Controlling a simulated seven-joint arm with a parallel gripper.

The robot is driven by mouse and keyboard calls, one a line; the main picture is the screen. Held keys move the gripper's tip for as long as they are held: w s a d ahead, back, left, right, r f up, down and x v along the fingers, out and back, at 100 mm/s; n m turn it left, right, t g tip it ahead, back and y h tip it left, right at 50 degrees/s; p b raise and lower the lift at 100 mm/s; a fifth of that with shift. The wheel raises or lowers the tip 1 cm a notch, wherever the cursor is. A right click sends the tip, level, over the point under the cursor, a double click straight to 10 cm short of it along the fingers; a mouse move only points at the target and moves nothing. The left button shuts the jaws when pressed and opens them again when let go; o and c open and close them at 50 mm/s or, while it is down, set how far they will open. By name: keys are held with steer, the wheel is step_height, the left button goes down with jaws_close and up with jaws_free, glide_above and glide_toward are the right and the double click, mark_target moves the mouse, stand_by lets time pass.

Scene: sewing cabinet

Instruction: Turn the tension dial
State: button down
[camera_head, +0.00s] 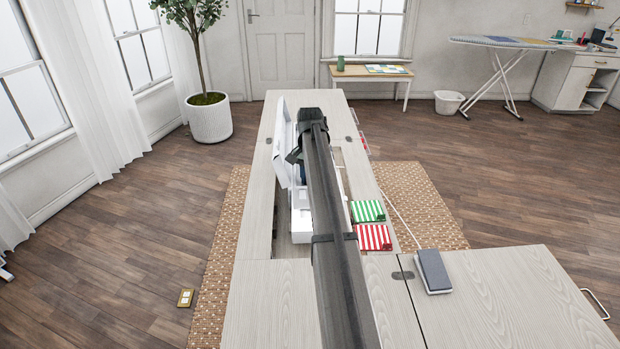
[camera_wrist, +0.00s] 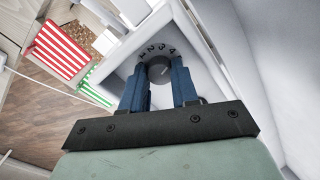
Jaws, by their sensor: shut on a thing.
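The tension dial (camera_wrist: 158,70) is a small dark grey knob on the white sewing machine, with the numbers 1 to 4 visible on the arc above it. In the wrist view my gripper (camera_wrist: 160,76) has its two blue fingers on either side of the dial, shut on it. In the head view the white sewing machine (camera_head: 301,222) sits in the cabinet opening, mostly hidden behind my arm. My gripper and the dial are hidden or too small to make out there.
Red-striped fabric (camera_head: 374,237) and green-striped fabric (camera_head: 368,211) lie on the cabinet (camera_head: 270,300) to the right of my arm. A grey foot pedal (camera_head: 433,270) with a white cord lies near the front right. A white panel (camera_head: 281,150) stands tilted at the left.

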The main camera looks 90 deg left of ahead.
steer(key=shift+n, duration=2.8)
steer(key=c, duration=1.1)
jaws_free()
steer(key=shift+r, duration=0.1)
step_height(320, 180, up, 14)
steer(key=shift+f, duration=0.15)
